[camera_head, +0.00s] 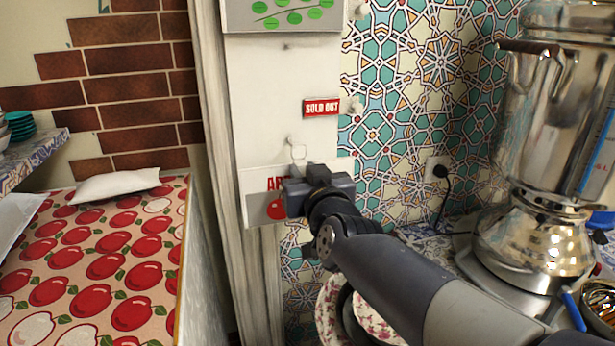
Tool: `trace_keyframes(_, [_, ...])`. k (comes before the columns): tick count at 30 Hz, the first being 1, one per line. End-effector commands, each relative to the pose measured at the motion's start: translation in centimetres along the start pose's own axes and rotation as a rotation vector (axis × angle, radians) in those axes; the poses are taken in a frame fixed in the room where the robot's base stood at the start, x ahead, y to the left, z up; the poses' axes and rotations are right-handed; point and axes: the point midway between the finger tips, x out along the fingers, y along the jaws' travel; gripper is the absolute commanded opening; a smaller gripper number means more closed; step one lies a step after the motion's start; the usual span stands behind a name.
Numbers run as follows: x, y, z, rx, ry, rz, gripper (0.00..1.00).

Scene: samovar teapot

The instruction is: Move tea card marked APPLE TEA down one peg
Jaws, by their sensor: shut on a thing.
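The tea card (258,208) is a pale card with red letters, of which only the start "AP" shows, and a red apple shape. It hangs low on the white board, upright or nearly so. My gripper (308,178) is in front of its upper right part, shut on the card, and hides the rest of the lettering and the fingertip contact. A small pale loop (298,152) shows above the card, just below a peg (291,140). I cannot tell whether the loop is on that peg.
A card with green leaves (288,16) hangs above, with a bare peg (287,46) below it. A red "SOLD OUT" sign (321,107) is on the board's right side. A steel samovar (545,150) stands right; an apple-patterned counter (110,250) lies left.

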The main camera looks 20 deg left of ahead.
Motion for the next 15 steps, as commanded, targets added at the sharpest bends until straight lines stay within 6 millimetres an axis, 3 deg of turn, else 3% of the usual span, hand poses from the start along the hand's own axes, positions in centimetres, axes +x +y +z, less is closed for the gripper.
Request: trace_keyframes(15, [3.2, 0.0, 0.4, 0.0, -0.001, 0.001, 0.0])
